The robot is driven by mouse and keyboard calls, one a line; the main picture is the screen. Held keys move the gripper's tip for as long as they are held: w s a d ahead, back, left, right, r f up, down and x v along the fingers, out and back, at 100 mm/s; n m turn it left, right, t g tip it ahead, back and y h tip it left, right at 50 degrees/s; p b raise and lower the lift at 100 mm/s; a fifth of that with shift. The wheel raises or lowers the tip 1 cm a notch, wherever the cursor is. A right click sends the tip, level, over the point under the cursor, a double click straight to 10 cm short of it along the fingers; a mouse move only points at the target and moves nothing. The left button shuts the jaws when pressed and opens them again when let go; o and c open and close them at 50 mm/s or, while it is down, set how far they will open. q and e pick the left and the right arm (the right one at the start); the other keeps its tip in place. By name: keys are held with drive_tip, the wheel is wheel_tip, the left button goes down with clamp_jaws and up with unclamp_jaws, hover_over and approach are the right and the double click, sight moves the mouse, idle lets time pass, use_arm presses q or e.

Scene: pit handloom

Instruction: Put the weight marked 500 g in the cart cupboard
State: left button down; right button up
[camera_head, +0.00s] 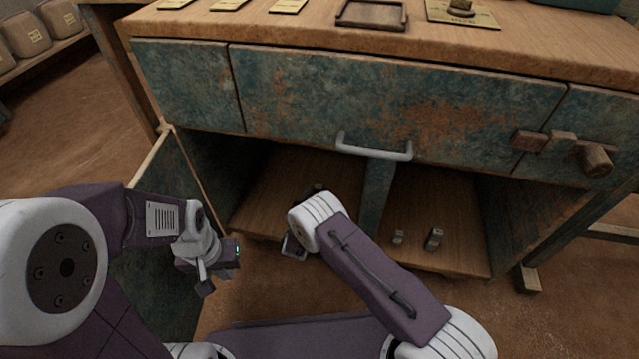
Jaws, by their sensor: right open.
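The cart cupboard (270,190) is the open space under the cart's drawer, split by an upright divider (375,197). Two small grey weights stand on the floor of its right compartment, a smaller one (398,237) and a larger one (434,239). Their markings are too small to read, so I cannot tell which is 500 g. My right gripper (293,246) is open at the front of the left compartment, partly hidden by its own wrist. My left gripper (216,270) is beside the open door, with its jaw gap unclear.
The cupboard door (150,260) stands open at the left. The drawer (440,95) with a grey handle (374,150) is shut above. A dark tray (371,14) and a card with a small object (461,12) lie on the cart top. Sacks (25,35) sit far left.

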drive_tip(key=p+v, duration=0.2)
drive_tip(key=v, duration=0.4)
drive_tip(key=shift+w+r, duration=0.1)
drive_tip(key=shift+r, duration=0.05)
drive_tip(key=shift+s+p, duration=0.3)
drive_tip(key=shift+p, duration=0.05)
use_arm(q)
wheel_tip(320, 180, up, 4)
drive_tip(key=shift+r, duration=0.1)
use_arm(e)
drive_tip(key=shift+s, duration=0.15)
drive_tip(key=shift+a, duration=0.1)
